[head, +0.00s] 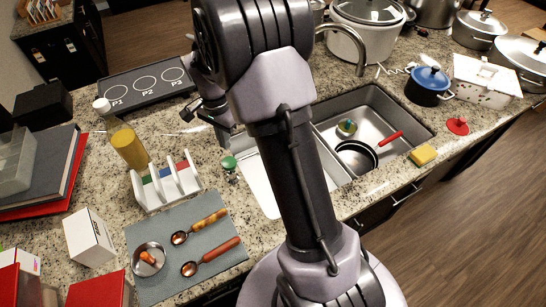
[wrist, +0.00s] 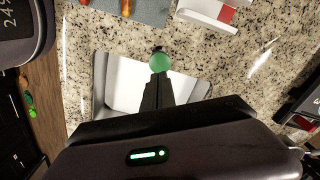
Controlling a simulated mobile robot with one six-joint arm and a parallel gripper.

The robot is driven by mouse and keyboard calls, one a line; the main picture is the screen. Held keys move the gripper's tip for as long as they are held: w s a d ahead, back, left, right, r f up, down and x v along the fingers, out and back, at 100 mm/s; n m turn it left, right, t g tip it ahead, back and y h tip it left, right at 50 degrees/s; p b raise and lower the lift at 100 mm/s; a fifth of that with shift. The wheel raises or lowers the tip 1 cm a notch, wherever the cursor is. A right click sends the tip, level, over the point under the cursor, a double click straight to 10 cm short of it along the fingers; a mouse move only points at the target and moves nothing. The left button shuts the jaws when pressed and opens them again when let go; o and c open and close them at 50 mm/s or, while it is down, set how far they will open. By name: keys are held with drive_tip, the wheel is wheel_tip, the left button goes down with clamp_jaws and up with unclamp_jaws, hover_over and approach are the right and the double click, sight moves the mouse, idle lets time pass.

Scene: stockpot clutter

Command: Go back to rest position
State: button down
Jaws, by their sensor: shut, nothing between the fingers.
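My gripper (wrist: 158,82) is shut and empty in the wrist view, its dark fingers together and pointing at the counter and sink edge. A round green object (wrist: 160,62) shows just beyond the fingertips; whether they touch it cannot be told. In the head view the green object (head: 228,162) sits on the counter by the sink's left edge. My gripper (head: 218,122) hangs above the counter behind it, partly hidden by my own arm, which rises through the middle of the picture.
The double sink (head: 375,101) holds a dark pan (head: 357,157) with a red handle and a small ball. The faucet (head: 359,50) stands behind. A white rack (head: 166,186), yellow bottle (head: 128,146) and grey mat (head: 150,229) with spoons lie left. Pots crowd the back right.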

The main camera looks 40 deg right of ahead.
drive_tip(key=s+a+r+n+t+b, duration=0.3)
drive_tip(key=s+a+r+n+b, duration=0.2)
drive_tip(key=s+a+b, duration=0.45)
drive_tip(key=s+a+f+n+t+y+b, duration=0.1)
drive_tip(key=s+a+n+b, duration=0.1)
drive_tip(key=s, duration=0.5)
drive_tip(key=s+a+f+n+t+y+b, duration=0.1)
drive_tip(key=s+a+n+b, duration=0.1)
drive_tip(key=s+b, duration=0.3)
drive_tip(key=shift+s+a+f+n+t, duration=0.15)
drive_tip(key=shift+s+f+n+t, duration=0.2)
drive_tip(key=shift+s, duration=0.55)
